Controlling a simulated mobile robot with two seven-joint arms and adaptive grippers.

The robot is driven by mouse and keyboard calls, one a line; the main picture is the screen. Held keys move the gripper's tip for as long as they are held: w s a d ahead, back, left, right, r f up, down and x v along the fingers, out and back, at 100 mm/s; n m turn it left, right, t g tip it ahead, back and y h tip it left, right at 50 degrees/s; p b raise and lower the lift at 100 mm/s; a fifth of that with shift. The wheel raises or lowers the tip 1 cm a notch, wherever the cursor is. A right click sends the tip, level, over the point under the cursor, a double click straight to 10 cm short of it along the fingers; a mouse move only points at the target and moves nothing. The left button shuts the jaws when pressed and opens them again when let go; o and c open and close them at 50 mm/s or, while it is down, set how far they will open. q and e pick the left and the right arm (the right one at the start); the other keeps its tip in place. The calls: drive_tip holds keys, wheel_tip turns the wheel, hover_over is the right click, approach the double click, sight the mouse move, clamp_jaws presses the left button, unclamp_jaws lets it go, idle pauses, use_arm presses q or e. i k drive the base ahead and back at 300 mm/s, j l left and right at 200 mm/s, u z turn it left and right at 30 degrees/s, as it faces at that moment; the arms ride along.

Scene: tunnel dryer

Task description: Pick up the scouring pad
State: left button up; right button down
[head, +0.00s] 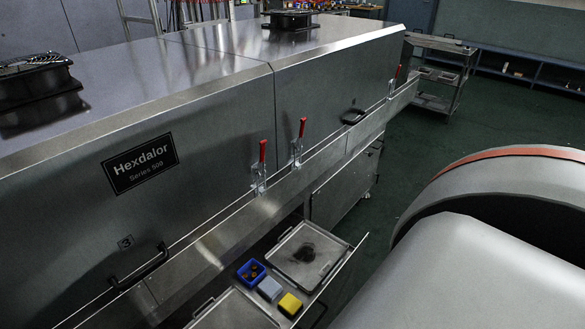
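No object is clearly recognisable as the scouring pad. In the head view, an open drawer (343,268) at the lower middle holds a yellow block (290,305), a pale blue-grey block (269,289) beside it, and a blue bin (244,278) with small brown items inside. I cannot tell whether either block is the pad. A metal tray (328,245) in the drawer has a dark patch (305,252) on it, stain or object unclear. Neither of my grippers is in view.
The long metal dryer (215,150) fills the left, with red-handled clamps (263,152) and a black door handle (139,269) along its side. Another tray (235,312) is cut off at the bottom. A metal cart (437,75) stands far back. Green floor (415,150) is clear.

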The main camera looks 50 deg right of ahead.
sight(290, 305)
drive_tip(key=l+u, duration=0.1)
drive_tip(key=l, duration=0.4)
drive_tip(key=k+l+u, duration=0.1)
drive_tip(key=l, duration=1)
drive_tip(key=k+l, duration=0.15)
drive_tip(key=l, duration=1.1)
drive_tip(key=k, duration=0.05)
